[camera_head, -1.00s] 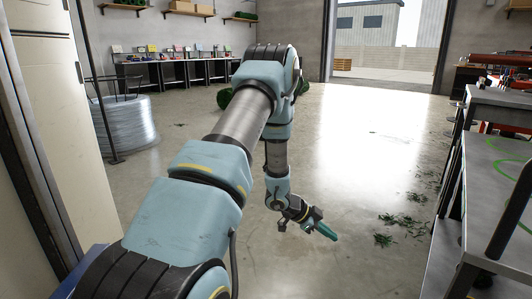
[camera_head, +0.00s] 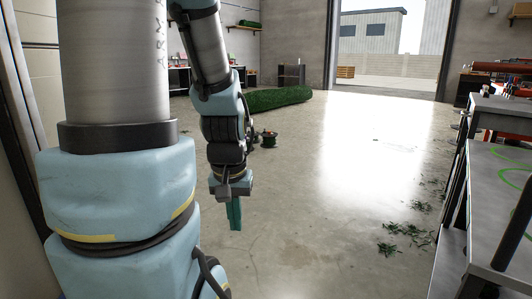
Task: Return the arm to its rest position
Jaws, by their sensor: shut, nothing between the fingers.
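My arm rises large in the left half of the head view, with its forearm folded back down. My gripper (camera_head: 235,215) hangs at its end, pointing down over the open floor. Its green fingers are together with nothing seen between them. It touches nothing that I can see.
A grey workbench (camera_head: 500,205) stands at the right edge. Green scraps (camera_head: 410,232) litter the floor beside it. The middle floor is clear.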

